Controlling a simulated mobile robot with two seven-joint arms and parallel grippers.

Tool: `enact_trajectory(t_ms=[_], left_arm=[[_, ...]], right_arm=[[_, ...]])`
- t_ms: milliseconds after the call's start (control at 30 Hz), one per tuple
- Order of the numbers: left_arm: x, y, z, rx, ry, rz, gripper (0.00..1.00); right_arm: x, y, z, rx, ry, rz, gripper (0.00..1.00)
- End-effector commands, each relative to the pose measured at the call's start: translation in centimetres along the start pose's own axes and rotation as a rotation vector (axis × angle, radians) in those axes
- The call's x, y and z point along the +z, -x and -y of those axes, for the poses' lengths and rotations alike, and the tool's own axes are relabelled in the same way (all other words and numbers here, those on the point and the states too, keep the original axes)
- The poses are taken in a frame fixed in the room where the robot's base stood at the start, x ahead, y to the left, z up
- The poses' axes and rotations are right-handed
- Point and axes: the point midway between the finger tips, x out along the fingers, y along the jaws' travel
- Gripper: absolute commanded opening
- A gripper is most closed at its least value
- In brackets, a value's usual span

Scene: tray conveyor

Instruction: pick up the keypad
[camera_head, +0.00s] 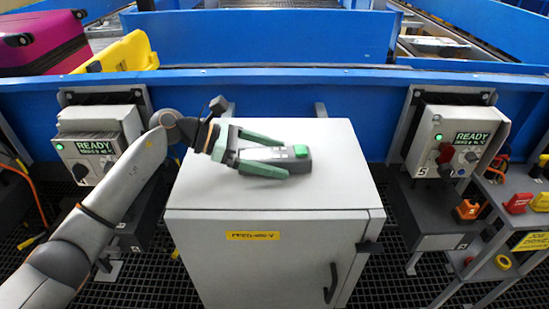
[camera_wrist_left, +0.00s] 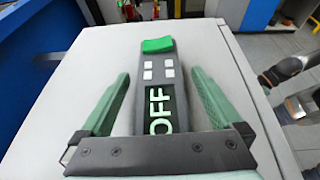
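The keypad (camera_wrist_left: 158,72) is a dark grey handheld unit with a green button at its far end, several small white keys and a lit display that reads OFF. It lies on the light grey top of a cabinet; in the head view its dark body (camera_head: 300,164) shows beyond my fingers. My left gripper (camera_head: 280,156) has its two green fingers on either side of the keypad. In the left wrist view the gripper (camera_wrist_left: 160,78) is open, with a gap between each finger and the keypad. The near end of the keypad is hidden by the gripper's body.
The cabinet (camera_head: 340,190) has clear top around the keypad. A blue conveyor wall (camera_head: 300,97) runs behind it. READY control boxes stand left (camera_head: 95,135) and right (camera_head: 455,140). A magenta suitcase (camera_head: 42,42) and a yellow case (camera_head: 125,52) lie upper left.

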Motion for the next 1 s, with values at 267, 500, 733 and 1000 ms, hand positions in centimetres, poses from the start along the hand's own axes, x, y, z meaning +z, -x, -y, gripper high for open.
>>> enact_trajectory(t_ms=[267, 500, 733, 1000], left_arm=[[0.01, 0.04, 0.0, 0.0, 0.0, 0.0, 0.67], [0.02, 0.06, 0.0, 0.0, 0.0, 0.0, 0.4], [0.03, 0.06, -0.01, 0.0, 0.0, 0.0, 0.14], [0.15, 0.1, -0.02, 0.001, -0.002, 0.002, 0.0]], right_arm=[[0.07, -0.02, 0.02, 0.0, -0.001, 0.003, 0.5], [-0.16, -0.12, 0.06, -0.002, 0.0, 0.0, 0.5], [-0.46, -0.23, 0.12, -0.003, 0.001, -0.006, 0.5], [-0.51, -0.23, 0.16, -0.004, 0.001, -0.007, 0.5]])
